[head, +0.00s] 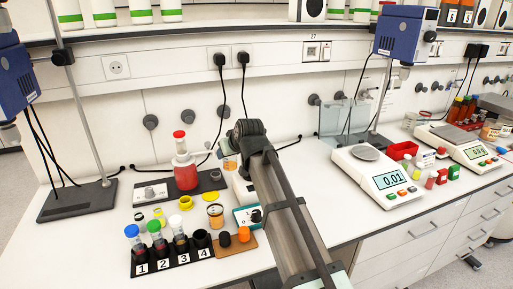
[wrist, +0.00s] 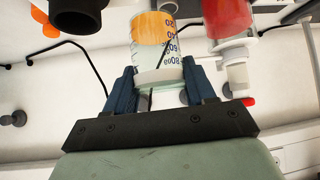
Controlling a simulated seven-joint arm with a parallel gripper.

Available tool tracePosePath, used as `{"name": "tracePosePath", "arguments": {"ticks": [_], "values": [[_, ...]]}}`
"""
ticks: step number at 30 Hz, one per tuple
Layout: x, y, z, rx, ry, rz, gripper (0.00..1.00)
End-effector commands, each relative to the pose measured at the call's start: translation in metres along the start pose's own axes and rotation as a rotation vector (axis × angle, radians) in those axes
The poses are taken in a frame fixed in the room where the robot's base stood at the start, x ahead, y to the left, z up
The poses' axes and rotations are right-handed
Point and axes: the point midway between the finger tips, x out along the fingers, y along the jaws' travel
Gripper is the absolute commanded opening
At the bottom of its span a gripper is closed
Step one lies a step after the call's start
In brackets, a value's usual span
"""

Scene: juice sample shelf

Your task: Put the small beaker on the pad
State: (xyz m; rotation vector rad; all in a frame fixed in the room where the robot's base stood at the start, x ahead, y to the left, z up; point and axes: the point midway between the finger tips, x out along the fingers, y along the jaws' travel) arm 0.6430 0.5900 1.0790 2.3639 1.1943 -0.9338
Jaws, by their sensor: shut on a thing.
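The small beaker (wrist: 157,62) is clear with blue graduation marks and an orange content or band. In the wrist view it sits between the two blue fingers of my gripper (wrist: 160,85), which is shut on it. In the head view the beaker (head: 229,163) shows partly at the left of my gripper, above the bench; the arm hides the rest. A brown pad (head: 219,250) lies at the front of the bench with black and orange pieces on it. I cannot tell which is the task's pad.
The red bottle (head: 185,174) stands close left of the beaker. A black rack (head: 150,267) of numbered tubes, a yellow-rimmed jar (head: 215,215) and a teal-fronted box (head: 247,216) stand nearer. A balance (head: 376,180) stands right of my arm.

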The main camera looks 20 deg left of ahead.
Motion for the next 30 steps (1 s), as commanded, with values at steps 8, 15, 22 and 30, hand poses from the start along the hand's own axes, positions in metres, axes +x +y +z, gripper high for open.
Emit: {"name": "tracePosePath", "arguments": {"ticks": [8,15,22,30], "values": [[0.031,-0.06,0.003,-0.028,0.0,-0.029,0.19],[0.04,-0.074,0.006,-0.03,0.0,-0.033,0.19],[0.046,-0.074,0.013,-0.03,0.0,-0.032,0.19],[0.061,-0.074,0.03,-0.03,-0.001,-0.032,0.19]]}}
